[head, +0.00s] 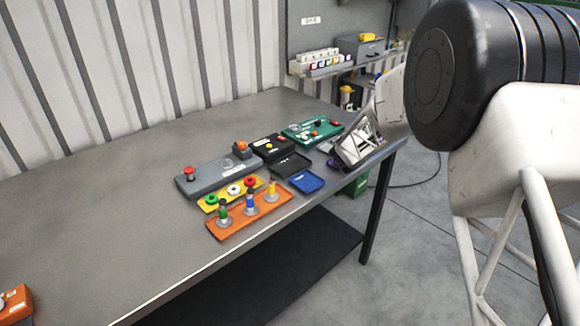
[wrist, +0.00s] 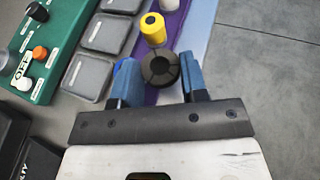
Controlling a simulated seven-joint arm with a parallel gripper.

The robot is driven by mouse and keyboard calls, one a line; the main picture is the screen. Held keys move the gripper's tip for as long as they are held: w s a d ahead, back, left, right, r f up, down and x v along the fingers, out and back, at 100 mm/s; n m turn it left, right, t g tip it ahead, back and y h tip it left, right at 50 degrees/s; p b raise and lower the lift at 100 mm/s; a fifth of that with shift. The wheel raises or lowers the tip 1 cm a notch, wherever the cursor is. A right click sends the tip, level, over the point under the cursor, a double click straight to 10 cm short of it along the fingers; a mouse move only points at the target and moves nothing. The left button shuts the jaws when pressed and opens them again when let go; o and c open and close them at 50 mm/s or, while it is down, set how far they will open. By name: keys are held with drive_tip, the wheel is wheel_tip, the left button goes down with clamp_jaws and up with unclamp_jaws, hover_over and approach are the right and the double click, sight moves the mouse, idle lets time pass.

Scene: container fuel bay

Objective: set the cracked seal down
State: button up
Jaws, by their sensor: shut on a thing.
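In the wrist view, the cracked seal (wrist: 160,68) appears to be a dark round ring with lines or splits across its face; I cannot tell which are cracks. My gripper (wrist: 159,82) is shut on it, with one blue fingertip on each side. Below it is a purple and pale strip (wrist: 175,25) on the tabletop. I cannot tell whether the seal touches that strip. In the head view my gripper (head: 352,150) is low over the right end of the table, and the seal is hidden there.
A yellow cylinder (wrist: 152,29) stands just beyond the seal. Grey square pads (wrist: 104,33) and a green control box (wrist: 48,40) lie to the left. In the head view, a blue tray (head: 306,182), black tray (head: 289,166) and orange tray (head: 235,226) lie left of my gripper. The table's left is mostly clear.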

drive_tip(key=shift+w+a+r+m+h, duration=0.1)
drive_tip(key=shift+a+r, duration=0.05)
drive_tip(key=shift+a, duration=0.45)
drive_tip(key=shift+w+a+r+m+h, duration=0.1)
drive_tip(key=shift+a+r, duration=0.05)
drive_tip(key=shift+a, duration=0.4)
drive_tip(key=shift+w+a+r+m+h, duration=0.1)
drive_tip(key=shift+a+r, duration=0.05)
drive_tip(key=shift+a, duration=0.45)
drive_tip(key=s+a+r+m+g+h, duration=0.15)
drive_tip(key=a+r, duration=0.25)
drive_tip(key=a, duration=0.8)
wheel_tip(320, 180, up, 3)
drive_tip(key=m+h, duration=0.2)
hover_over(286, 168)
drive_tip(key=shift+w+r+g, duration=0.1)
drive_tip(key=shift+w+g, duration=0.05)
drive_tip(key=shift+g, duration=0.2)
drive_tip(key=shift+f, duration=3.15)
drive_tip(key=shift+f, duration=0.1)
drive_tip(key=shift+f, duration=1.75)
drive_tip(key=shift+f, duration=0.6)
